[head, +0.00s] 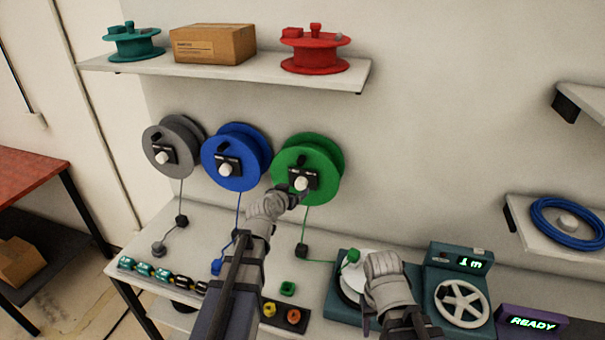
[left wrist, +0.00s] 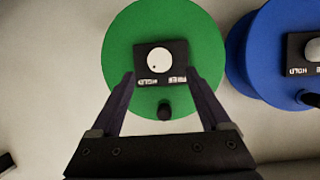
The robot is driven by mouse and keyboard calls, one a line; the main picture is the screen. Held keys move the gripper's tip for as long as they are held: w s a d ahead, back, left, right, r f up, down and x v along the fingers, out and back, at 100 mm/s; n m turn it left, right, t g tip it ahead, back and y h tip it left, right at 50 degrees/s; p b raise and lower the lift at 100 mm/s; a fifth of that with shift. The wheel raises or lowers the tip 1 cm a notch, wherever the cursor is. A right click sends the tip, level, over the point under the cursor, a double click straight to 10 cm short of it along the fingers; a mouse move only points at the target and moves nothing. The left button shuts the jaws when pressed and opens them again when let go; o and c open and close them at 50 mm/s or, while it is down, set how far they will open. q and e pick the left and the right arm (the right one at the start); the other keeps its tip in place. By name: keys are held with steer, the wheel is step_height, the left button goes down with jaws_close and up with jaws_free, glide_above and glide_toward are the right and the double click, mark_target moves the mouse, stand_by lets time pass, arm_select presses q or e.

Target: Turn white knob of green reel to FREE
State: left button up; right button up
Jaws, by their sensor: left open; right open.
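The green reel (head: 323,150) hangs on the wall, rightmost of three reels. Its white knob (head: 301,184) sits on a small black plate and also shows in the left wrist view (left wrist: 160,60). That view appears upside down; the plate carries the labels HOLD and FREE, one on each side below the knob in the picture. I cannot tell where the knob points. My left gripper (left wrist: 160,76) is open, its fingers on either side of the plate, the knob between them beyond the tips. I see no contact. My right gripper (head: 366,312) is open over the teal device.
The blue reel (head: 238,160) and grey reel (head: 172,148) hang to the left. The green reel's line runs down to a black block (head: 302,250) and the teal device (head: 344,318). A shelf (head: 225,68) with a red reel (head: 315,52) is above.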

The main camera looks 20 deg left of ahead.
mark_target(300, 185)
arm_select(q)
steer(key=shift+w, duration=0.1)
steer(key=b+x, duration=0.3)
steer(key=x, duration=0.4)
steer(key=shift+w+f, duration=0.1)
steer(key=shift+w, duration=0.2)
steer(key=shift+s, duration=0.1)
steer(key=shift+c, duration=0.4)
jaws_close()
